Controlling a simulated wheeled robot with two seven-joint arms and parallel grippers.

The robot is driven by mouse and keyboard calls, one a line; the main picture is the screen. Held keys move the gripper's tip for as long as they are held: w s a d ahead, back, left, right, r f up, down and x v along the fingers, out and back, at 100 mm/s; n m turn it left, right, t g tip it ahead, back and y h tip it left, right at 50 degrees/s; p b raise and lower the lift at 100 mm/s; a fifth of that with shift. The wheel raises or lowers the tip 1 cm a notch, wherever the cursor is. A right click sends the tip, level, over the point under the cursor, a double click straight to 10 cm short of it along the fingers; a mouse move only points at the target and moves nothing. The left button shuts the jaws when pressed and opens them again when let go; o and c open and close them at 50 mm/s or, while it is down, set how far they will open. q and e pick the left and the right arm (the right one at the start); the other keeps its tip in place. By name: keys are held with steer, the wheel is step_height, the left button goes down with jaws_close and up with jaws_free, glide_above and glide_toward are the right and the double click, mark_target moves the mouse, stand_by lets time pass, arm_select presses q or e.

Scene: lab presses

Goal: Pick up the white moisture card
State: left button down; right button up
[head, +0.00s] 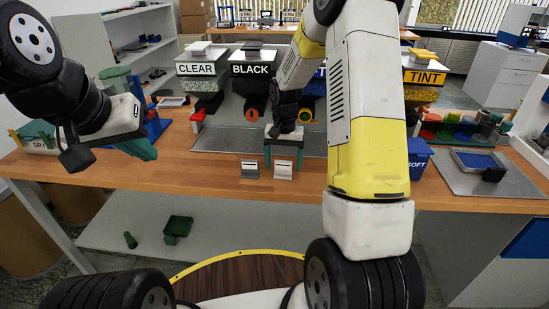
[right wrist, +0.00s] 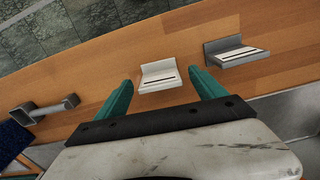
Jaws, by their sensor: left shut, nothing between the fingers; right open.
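A small white L-shaped piece with a dark line across it, which looks like the white moisture card (head: 283,171), stands near the table's front edge. It also shows in the right wrist view (right wrist: 160,76). A similar grey piece (head: 250,169) stands just left of it in the head view and appears to its right in the right wrist view (right wrist: 235,53). My right gripper (head: 283,162) is open, pointing down, with its teal fingers either side of the white piece and no visible contact. My left gripper (head: 143,150) is shut and empty above the table's left part.
Bins marked CLEAR (head: 197,69), BLACK (head: 251,70) and TINT (head: 425,77) stand at the back. A blue SOFT box (head: 417,160) and a tray with blue contents (head: 480,160) are to the right. A grey dumbbell-shaped piece (right wrist: 45,108) lies left in the right wrist view.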

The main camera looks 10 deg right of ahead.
steer(key=shift+f, duration=0.8)
steer(key=c, duration=1.4)
steer(key=shift+r, duration=0.15)
